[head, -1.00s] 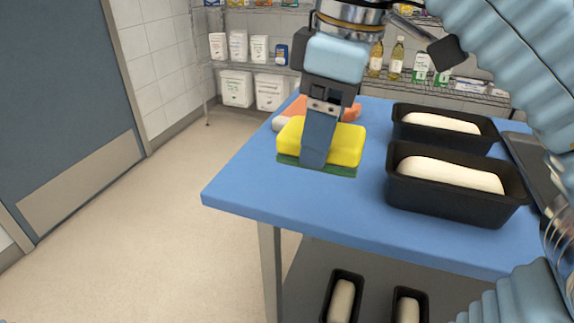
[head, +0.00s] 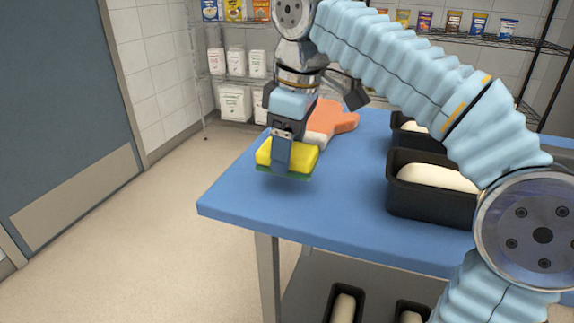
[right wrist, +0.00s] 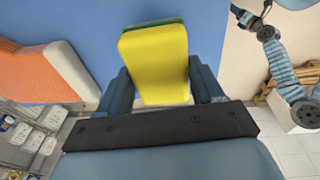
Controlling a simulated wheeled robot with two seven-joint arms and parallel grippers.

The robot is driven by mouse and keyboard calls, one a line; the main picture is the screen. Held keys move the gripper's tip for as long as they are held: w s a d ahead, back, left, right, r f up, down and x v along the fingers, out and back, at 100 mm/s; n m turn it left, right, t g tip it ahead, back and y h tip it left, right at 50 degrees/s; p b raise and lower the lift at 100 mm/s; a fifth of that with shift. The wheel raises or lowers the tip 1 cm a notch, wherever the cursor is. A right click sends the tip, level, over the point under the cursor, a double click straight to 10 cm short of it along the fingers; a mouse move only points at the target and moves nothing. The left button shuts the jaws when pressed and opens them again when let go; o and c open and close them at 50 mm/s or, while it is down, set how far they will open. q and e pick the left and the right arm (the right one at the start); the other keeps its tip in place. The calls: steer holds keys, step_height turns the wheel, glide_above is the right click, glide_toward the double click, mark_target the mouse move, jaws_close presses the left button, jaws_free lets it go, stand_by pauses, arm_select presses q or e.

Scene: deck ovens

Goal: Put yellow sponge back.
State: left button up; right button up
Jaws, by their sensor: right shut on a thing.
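The yellow sponge (head: 287,153) has a green underside and is over the left part of the blue table (head: 300,212), near its left edge. My right gripper (head: 283,162) comes down from above and is shut on the sponge, with one finger across its near side. In the right wrist view the sponge (right wrist: 155,62) sits between both fingers, over blue tabletop. I cannot tell whether its underside touches the table. My left arm (right wrist: 283,75) appears small at the right of the right wrist view; its jaw opening is unclear.
An orange and white mitt (head: 335,118) lies just behind the sponge. Black loaf pans with dough (head: 425,205) stand at the right, partly hidden by my right arm. More pans (head: 345,303) sit on the lower shelf. The table's front left is clear.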

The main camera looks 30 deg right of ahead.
mark_target(296, 150)
steer(key=f, duration=0.1)
steer(key=w+f, duration=0.1)
steer(key=f, duration=0.1)
steer(key=shift+d+f+b, duration=0.15)
steer(key=shift+f+b, duration=0.05)
steer(key=shift+b, duration=0.15)
steer(key=shift+f, duration=0.4)
steer(key=shift+f, duration=0.1)
steer(key=o, duration=1)
steer(key=shift+r, duration=0.25)
steer(key=r+p, duration=0.1)
steer(key=r, duration=0.3)
steer(key=s+r+p, duration=0.1)
steer(key=r, duration=0.2)
steer(key=s+r+p, duration=0.1)
steer(key=r, duration=0.3)
steer(key=shift+d+r, duration=0.25)
steer(key=shift+r, duration=0.05)
